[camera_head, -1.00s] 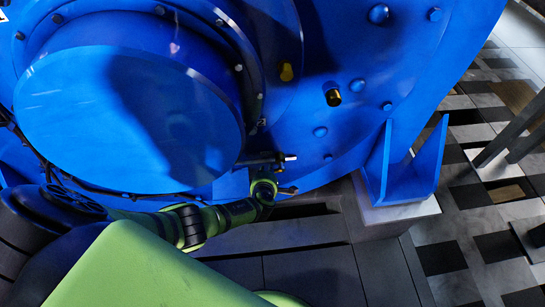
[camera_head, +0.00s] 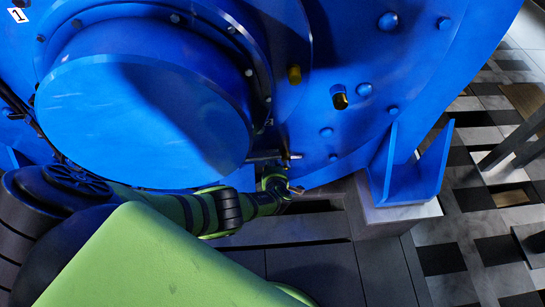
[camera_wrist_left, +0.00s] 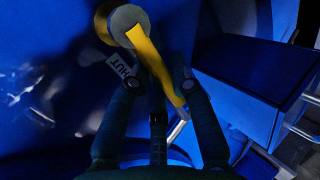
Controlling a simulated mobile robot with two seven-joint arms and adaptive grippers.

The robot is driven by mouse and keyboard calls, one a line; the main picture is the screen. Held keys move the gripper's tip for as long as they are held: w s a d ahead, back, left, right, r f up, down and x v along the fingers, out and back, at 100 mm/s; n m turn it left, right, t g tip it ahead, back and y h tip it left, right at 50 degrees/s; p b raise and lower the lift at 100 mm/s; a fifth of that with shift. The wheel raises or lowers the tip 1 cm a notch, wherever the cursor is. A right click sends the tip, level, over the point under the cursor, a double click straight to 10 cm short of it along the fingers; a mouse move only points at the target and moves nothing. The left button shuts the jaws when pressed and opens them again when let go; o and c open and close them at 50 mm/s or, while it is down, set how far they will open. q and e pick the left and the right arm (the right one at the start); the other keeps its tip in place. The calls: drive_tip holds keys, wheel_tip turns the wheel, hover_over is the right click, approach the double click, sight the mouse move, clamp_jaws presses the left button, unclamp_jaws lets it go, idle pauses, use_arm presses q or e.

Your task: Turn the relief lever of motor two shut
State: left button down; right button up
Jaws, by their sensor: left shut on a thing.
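The yellow lever (camera_wrist_left: 157,62) shows in the left wrist view, with a round grey cap (camera_wrist_left: 129,20) at its pivot end. It slants down to the right. My left gripper (camera_wrist_left: 160,86) is shut on the lever, with one finger on each side of it. A white label (camera_wrist_left: 122,70) beside the pivot shows the letters "HUT"; the rest is hidden. In the head view, my left gripper (camera_head: 281,181) is low at the front of the big blue motor (camera_head: 140,125), beside a dark rod with a pale end (camera_head: 275,157). The held lever is not clear there. My right gripper is out of view.
A yellow fitting (camera_head: 294,75) and a dark brass-ended fitting (camera_head: 340,97) stick out of the motor face. A blue support foot (camera_head: 410,175) stands on a pale block at the right. A white plate (camera_head: 17,15) at top left seems to read 1. Checkered floor lies beyond.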

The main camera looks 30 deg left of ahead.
use_arm(q)
drive_tip(key=shift+a, duration=0.1)
drive_tip(key=c, duration=1.3)
unclamp_jaws()
drive_tip(key=shift+c, duration=0.2)
drive_tip(key=shift+s+d+r, duration=0.15)
drive_tip(key=shift+s+d, duration=0.15)
drive_tip(key=shift+d, duration=0.05)
drive_tip(key=v, duration=1.1)
drive_tip(key=shift+r, duration=0.1)
